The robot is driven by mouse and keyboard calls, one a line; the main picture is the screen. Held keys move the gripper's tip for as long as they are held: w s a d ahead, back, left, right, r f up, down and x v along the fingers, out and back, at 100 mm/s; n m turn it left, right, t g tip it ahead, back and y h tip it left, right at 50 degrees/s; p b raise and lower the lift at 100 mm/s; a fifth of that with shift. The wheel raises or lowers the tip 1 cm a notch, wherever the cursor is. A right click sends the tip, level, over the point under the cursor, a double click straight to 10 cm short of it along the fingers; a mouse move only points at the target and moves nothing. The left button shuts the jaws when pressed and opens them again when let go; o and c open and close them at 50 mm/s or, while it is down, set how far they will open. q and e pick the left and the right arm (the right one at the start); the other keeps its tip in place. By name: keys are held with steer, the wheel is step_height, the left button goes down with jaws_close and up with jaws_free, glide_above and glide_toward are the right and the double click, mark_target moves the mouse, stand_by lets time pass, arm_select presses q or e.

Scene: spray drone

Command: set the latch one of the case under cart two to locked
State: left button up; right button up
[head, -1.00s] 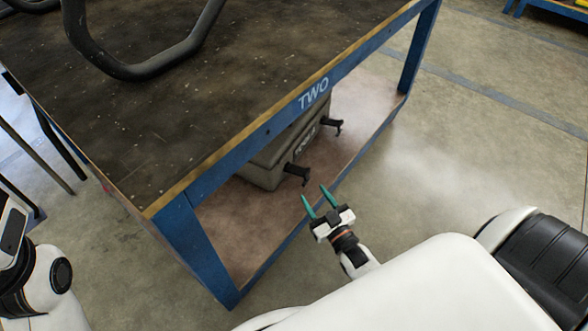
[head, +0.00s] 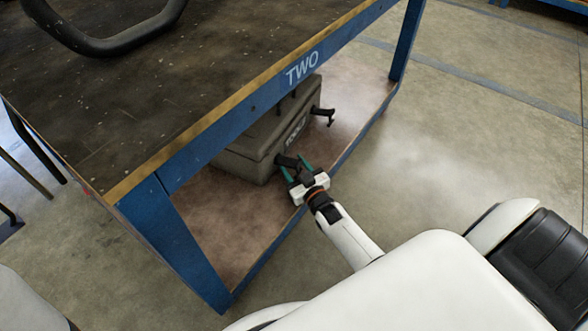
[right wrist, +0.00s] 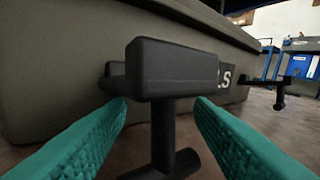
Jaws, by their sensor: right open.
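The grey-green case (head: 255,152) sits on the lower shelf of the blue cart marked TWO (head: 302,68). Two dark latches stick out from its front: the nearer one (head: 288,160) and the farther one (head: 323,112). My right gripper (head: 298,168) is open at the nearer latch. In the right wrist view the nearer latch's dark T-shaped handle (right wrist: 175,70) stands between the two teal fingers, with gaps to both. The farther latch also shows there (right wrist: 279,88). My left gripper is out of view.
The cart's top edge (head: 250,104) overhangs the case, and a blue leg (head: 180,240) stands at the near left. The shelf's blue front rail (head: 262,262) runs below my right arm. Open floor (head: 470,140) lies to the right.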

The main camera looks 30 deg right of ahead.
jaws_close()
stand_by(0.3)
steer(key=shift+r+p, duration=0.1)
steer(key=shift+p, duration=0.2)
